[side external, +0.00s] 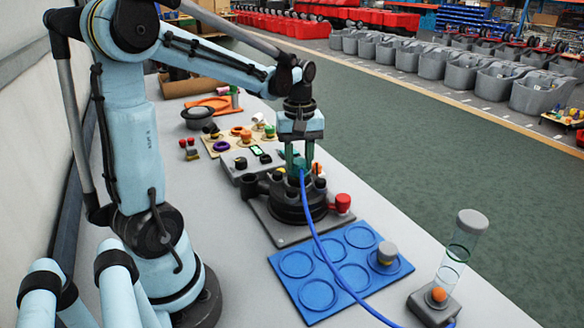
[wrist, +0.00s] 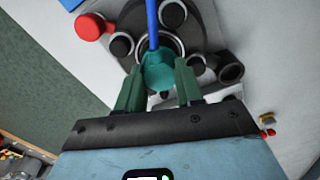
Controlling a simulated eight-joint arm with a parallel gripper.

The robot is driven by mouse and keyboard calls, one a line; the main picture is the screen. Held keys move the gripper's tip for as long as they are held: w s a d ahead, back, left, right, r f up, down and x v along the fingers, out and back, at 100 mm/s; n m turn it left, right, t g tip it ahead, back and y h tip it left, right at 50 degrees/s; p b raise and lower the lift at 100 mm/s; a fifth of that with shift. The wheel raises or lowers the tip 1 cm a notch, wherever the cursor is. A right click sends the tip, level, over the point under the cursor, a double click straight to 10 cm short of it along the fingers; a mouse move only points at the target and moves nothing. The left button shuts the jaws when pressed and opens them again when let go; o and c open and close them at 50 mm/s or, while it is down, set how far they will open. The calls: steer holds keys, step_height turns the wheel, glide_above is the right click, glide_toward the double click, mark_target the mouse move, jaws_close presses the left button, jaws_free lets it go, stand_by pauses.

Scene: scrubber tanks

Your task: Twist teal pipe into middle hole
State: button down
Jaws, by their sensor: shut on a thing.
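The teal pipe piece (wrist: 158,72) is between the fingers of my gripper (wrist: 158,88), with a blue hose running from it. My gripper also shows in the side external view (side external: 298,160), pointing down over the dark round tank base (side external: 292,205). In the wrist view the teal piece sits at the middle ring-shaped hole (wrist: 168,43) of the tank base (wrist: 200,20) and covers part of it. I cannot tell how deep it sits in the hole. My gripper is shut on the teal piece.
A red-capped port (side external: 342,203) sticks out of the tank base. A blue mat (side external: 335,268) with round recesses lies in front, one holding a grey-capped part (side external: 386,253). A clear cylinder (side external: 462,245) stands at the right. The blue hose (side external: 325,255) trails across the mat.

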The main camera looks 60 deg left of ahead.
steer(key=shift+f, duration=0.25)
stand_by(0.3)
steer(key=c, duration=0.6)
jaws_free()
steer(key=shift+c, duration=0.2)
steer(key=shift+o, duration=0.3)
steer(key=o, duration=0.6)
steer(key=shift+r, duration=3.55)
